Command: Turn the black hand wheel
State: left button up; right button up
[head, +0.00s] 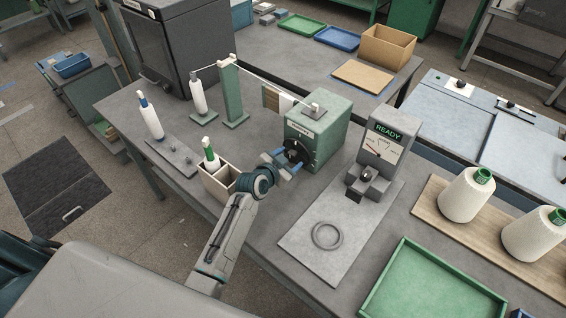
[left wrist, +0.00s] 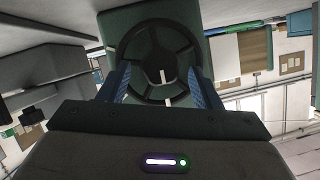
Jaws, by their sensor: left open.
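The black hand wheel (head: 294,151) is on the front face of a green machine box (head: 325,130) in the middle of the table. In the left wrist view the wheel (left wrist: 150,48) is a dark spoked ring with a pale mark near its hub. My left gripper (head: 283,162) is at the wheel and hides part of it in the head view. Its blue fingers are open, one on each side of the wheel's lower part, in the left wrist view (left wrist: 161,85). I cannot tell whether they touch the rim. My right gripper is not in view.
A small open box (head: 217,182) with a green-topped cone stands close left of my left arm. A grey gauge reading READY (head: 385,145) stands to the right, with a ring (head: 327,236) on its base plate. A green tray (head: 425,285) lies at the front right.

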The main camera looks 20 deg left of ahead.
pick_arm(q)
jog(key=b+v, duration=0.2)
jog(key=v, duration=0.8)
jog(key=shift+s+b, duration=0.25)
jog(key=shift+b, duration=0.05)
jog(key=s+f+g, duration=0.1)
jog(key=s, duration=0.3)
jog(key=s+a+f+n+g+y, duration=0.1)
jog(key=s+g, duration=0.1)
jog(key=s, duration=0.2)
jog(key=s+f+g, duration=0.1)
jog(key=s+f, duration=0.1)
jog(key=s, duration=0.2)
jog(key=shift+s+a+n, duration=0.15)
jog(key=shift+s+n, duration=0.05)
jog(key=shift+n, duration=0.1)
jog(key=s+a+n+g+y, duration=0.35)
jog(key=s+g, duration=0.25)
jog(key=s, duration=1.1)
notch_tip(320, 180, down, 30)
jog(key=a+g+b, duration=0.1)
jog(key=a+b, duration=0.1)
jog(key=a, duration=0.1)
jog(key=s+a+f+g+b, duration=0.1)
jog(key=s+f, duration=1.7)
jog(key=f, duration=0.4)
jog(key=shift+s+f+n, duration=0.25)
jog(key=shift+f+n, duration=0.1)
